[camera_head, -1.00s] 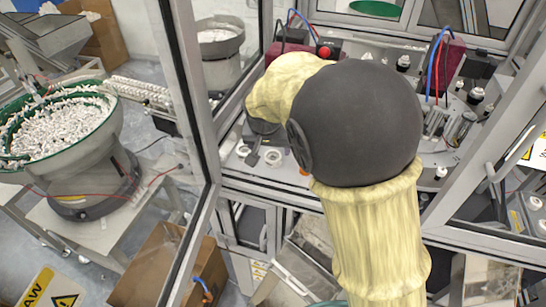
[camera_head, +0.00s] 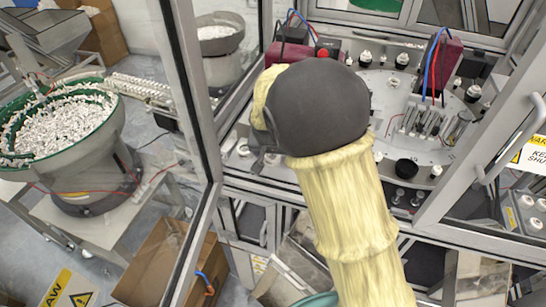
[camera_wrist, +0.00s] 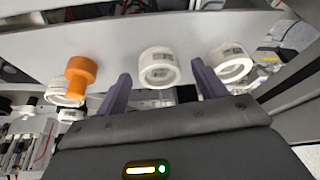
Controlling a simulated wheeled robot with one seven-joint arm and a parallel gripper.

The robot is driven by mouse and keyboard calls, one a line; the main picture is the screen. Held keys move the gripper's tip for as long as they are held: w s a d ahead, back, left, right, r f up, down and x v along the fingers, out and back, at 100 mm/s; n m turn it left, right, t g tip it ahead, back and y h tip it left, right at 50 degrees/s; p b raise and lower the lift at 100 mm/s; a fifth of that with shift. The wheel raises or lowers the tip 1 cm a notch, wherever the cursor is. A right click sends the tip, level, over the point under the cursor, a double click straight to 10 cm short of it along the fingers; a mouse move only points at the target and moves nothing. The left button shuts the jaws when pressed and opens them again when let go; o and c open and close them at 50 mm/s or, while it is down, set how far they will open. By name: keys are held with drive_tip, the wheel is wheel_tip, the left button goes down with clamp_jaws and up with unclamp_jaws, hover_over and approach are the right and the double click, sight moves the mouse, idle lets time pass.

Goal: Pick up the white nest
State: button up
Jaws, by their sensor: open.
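In the wrist view, a white ring-shaped nest (camera_wrist: 158,68) with dark print on its side sits between and just beyond the tips of my gripper's (camera_wrist: 160,72) two purple-grey fingers. The fingers are open and spread wider than the nest, with nothing held. A second white nest (camera_wrist: 230,64) is close to the right finger. A third white nest (camera_wrist: 57,92) is at the left, with an orange part (camera_wrist: 80,74) beside it. In the head view my own arm hides most of the gripper.
In the head view, a round station plate (camera_head: 385,85) with fixtures lies right of my arm. A black round part (camera_head: 406,168) sits on it. The enclosure's metal post (camera_head: 190,90) stands close at left. A bowl feeder (camera_head: 62,130) full of white parts is outside.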

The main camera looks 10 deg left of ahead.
sight(273, 158)
drive_tip(key=shift+w, duration=0.1)
drive_tip(key=shift+w, duration=0.1)
drive_tip(key=c, duration=0.9)
drive_tip(key=shift+d, duration=0.15)
drive_tip(key=shift+c, duration=0.8)
drive_tip(key=shift+s+a, duration=0.2)
drive_tip(key=shift+a, duration=0.1)
drive_tip(key=shift+r, duration=0.35)
wheel_tip(273, 158, up, 9)
drive_tip(key=b, duration=0.3)
drive_tip(key=shift+d+r, duration=0.15)
